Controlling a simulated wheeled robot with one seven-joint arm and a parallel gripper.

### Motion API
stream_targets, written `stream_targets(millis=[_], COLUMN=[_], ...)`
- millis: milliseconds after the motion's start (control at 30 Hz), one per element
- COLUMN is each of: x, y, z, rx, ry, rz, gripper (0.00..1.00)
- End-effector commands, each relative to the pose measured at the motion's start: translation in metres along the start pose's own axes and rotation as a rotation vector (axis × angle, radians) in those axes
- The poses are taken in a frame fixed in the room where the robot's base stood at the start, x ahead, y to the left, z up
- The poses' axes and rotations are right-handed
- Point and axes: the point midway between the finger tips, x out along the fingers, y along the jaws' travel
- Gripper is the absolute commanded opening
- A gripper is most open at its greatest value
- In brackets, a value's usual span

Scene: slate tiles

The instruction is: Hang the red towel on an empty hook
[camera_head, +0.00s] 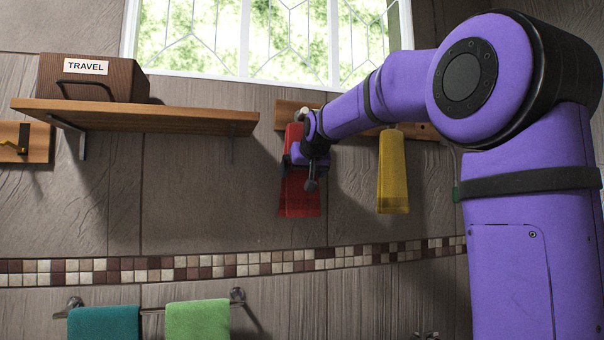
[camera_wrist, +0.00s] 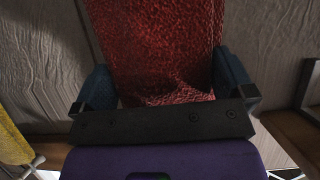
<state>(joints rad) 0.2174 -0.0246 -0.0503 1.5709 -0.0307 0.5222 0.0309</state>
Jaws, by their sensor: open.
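The red towel (camera_head: 299,205) hangs straight down in front of the tiled wall, below the left end of a wooden hook board (camera_head: 286,106). My gripper (camera_head: 305,160) is in front of its upper part. In the wrist view the red towel (camera_wrist: 155,45) lies between the two blue fingers of my gripper (camera_wrist: 165,84), which stand apart at its sides. The hook above the towel is hidden by my gripper and arm, so I cannot tell how its top sits. A yellow towel (camera_head: 393,172) hangs from the same board further right.
A wooden shelf (camera_head: 190,119) with a travel box (camera_head: 92,79) juts out left of the towel. Another board with a yellow hook (camera_head: 14,150) is at the far left. Teal (camera_head: 104,324) and green towels (camera_head: 198,321) hang on a bar below. A window (camera_head: 270,40) is above.

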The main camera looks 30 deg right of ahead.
Motion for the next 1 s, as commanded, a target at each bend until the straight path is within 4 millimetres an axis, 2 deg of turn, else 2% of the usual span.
stream_targets(millis=[300,500,633,867,967,1000], x=[-0.059,-0.087,-0.095,-0.098,-0.103,-0.107], y=[0.0,0.0,0.0,0.0,-0.004,-0.008], z=[-0.001,0.0,0.0,0.001,0.012,0.023], rx=[0.0,0.0,-0.001,-0.001,-0.004,-0.008], ry=[0.003,0.002,0.0,-0.002,-0.019,-0.035], rz=[-0.001,-0.001,0.0,-0.001,-0.009,-0.016], gripper=[1.0,1.0,1.0,1.0,1.0,1.0])
